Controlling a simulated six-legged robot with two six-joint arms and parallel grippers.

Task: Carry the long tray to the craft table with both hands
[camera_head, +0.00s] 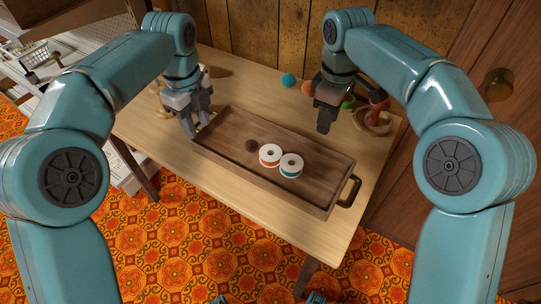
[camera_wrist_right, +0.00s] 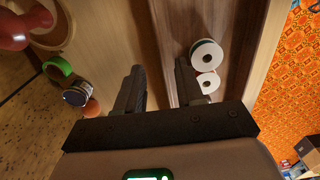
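The long wooden tray (camera_head: 225,152) lies on the light wooden table and holds two white-topped spools, one orange (camera_head: 270,155) and one teal (camera_head: 291,165), and a small dark brown ball (camera_head: 251,146). Its dark handle (camera_head: 349,190) shows at the right end. My left gripper (camera_head: 195,128) is at the tray's left end; whether its fingers hold that end's handle is hidden. My right gripper (camera_head: 324,122) is above the tray's far long side, away from the right handle. In the right wrist view its fingers (camera_wrist_right: 158,85) stand apart, with nothing clearly between them.
Behind the tray on the table (camera_head: 165,165) are a teal ball (camera_head: 288,80), an orange ball (camera_head: 308,88), and a wooden ring-shaped item with a red piece (camera_head: 376,118). A wood-panelled wall stands behind. White shelving is at the left, patterned orange carpet in front.

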